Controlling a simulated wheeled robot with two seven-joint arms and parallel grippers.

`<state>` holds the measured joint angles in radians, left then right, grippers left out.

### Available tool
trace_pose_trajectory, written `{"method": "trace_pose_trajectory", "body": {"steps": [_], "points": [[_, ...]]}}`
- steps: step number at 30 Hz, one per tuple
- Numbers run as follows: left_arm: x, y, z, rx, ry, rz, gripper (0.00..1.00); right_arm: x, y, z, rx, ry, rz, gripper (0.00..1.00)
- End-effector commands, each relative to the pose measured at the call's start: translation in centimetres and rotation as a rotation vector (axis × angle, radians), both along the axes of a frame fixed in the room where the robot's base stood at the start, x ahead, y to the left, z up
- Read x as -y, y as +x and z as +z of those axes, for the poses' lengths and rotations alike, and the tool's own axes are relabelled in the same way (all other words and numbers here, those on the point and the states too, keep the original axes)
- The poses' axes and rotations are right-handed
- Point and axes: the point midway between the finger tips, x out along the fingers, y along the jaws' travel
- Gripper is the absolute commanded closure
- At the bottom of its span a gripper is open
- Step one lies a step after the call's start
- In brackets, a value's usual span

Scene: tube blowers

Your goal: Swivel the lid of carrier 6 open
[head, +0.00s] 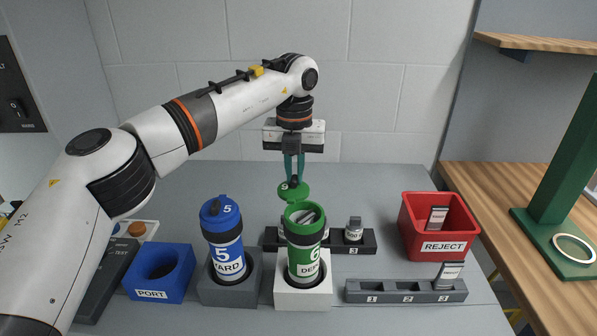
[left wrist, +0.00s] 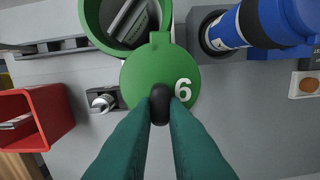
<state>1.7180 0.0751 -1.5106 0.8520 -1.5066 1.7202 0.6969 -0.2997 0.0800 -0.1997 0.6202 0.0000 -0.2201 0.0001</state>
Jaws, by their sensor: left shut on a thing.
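Carrier 6 (head: 306,252) is a green canister with a white label, standing upright in a pale holder (head: 303,295). Its green lid (head: 292,191) is swung off to the back, so the mouth is uncovered and a grey item (head: 307,217) shows inside. In the left wrist view the lid (left wrist: 140,75), marked 6, lies beside the open mouth (left wrist: 97,25), joined at its edge. My left gripper (head: 293,180) has green fingers, shut on the lid's black knob (left wrist: 160,104). My right gripper is not in view.
Blue carrier 5 (head: 224,245) stands in a grey holder just left. A blue PORT block (head: 160,272) is further left. A red REJECT bin (head: 440,225) holds a vial at the right. A numbered grey rack (head: 405,291) lies in front of it; another rack (head: 368,240) is behind carrier 6.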

Motion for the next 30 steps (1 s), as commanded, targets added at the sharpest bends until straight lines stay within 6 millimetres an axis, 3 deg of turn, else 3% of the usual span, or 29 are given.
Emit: {"method": "trace_pose_trajectory", "body": {"steps": [18, 19, 23, 30], "points": [[-0.2, -0.02, -0.01, -0.001, 0.0, 0.042, 1.0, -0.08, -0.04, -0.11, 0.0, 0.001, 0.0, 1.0], [-0.2, -0.02, -0.01, -0.001, 0.0, 0.042, 0.86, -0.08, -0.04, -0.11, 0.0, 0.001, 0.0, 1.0], [-0.2, -0.02, -0.01, -0.001, 0.0, 0.042, 0.65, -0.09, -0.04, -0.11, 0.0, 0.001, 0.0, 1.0], [-0.21, -0.01, 0.0, -0.001, 0.0, 0.042, 0.65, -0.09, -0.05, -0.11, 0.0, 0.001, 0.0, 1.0]]}}
